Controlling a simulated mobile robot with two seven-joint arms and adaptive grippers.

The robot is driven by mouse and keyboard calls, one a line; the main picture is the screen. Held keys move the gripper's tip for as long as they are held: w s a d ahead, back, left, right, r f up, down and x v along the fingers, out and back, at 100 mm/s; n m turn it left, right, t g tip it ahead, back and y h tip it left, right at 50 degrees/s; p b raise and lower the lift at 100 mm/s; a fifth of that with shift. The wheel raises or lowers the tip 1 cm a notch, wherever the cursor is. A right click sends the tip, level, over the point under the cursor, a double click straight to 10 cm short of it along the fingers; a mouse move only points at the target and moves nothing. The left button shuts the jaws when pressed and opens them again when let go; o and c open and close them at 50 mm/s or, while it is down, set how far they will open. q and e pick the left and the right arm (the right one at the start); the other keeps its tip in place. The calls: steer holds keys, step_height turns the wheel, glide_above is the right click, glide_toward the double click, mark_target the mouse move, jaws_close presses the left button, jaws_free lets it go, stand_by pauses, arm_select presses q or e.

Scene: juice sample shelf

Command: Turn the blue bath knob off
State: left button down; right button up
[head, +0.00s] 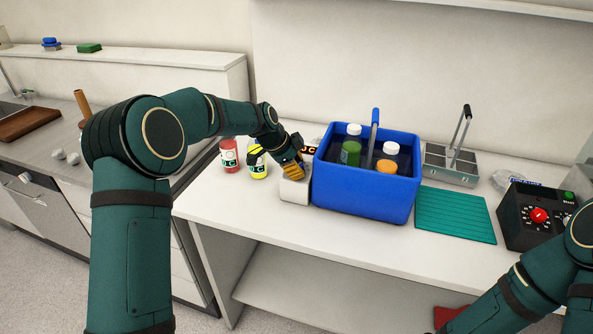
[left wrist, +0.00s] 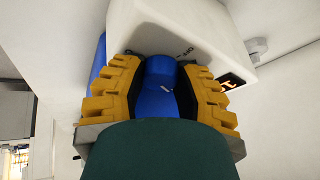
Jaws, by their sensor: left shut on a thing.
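The blue bath (head: 362,202) stands on the white counter, with a white control box (head: 294,190) at its left side. The box also shows in the left wrist view (left wrist: 205,30), with dark lettering beside the blue knob (left wrist: 160,88). My left gripper (head: 292,170) is at the box; in the left wrist view its yellow fingers (left wrist: 160,92) are shut on the knob, one on each side. In the head view the gripper hides the knob. My right arm shows at the lower right, but its gripper is out of view.
A green-filled bottle (head: 350,151) and an orange-filled bottle (head: 387,165) stand in the bath. Red (head: 229,158) and yellow (head: 258,166) labelled containers stand left of the gripper. A teal mat (head: 455,217), grey metal carrier (head: 450,170) and black device (head: 530,228) are to the right.

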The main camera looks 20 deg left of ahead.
arm_select(q)
steer(key=n+b, duration=0.1)
steer(key=n, duration=0.2)
steer(key=shift+s+d+f+t+y, duration=0.1)
steer(key=shift+t+y, duration=0.2)
steer(key=shift+t, duration=0.1)
steer(key=n, duration=0.2)
steer(key=shift+n+t+y, duration=0.3)
steer(key=shift+t, duration=0.1)
steer(key=n+y, duration=0.1)
steer(key=n, duration=0.2)
steer(key=shift+d+n+t+p, duration=0.1)
steer(key=shift+n+t+p, duration=0.2)
steer(key=shift+t+p, duration=0.1)
steer(key=shift+n+y+p, duration=0.7)
steer(key=shift+n+p, duration=0.1)
steer(key=shift+n, duration=1.1)
steer(key=c, duration=0.6)
jaws_free()
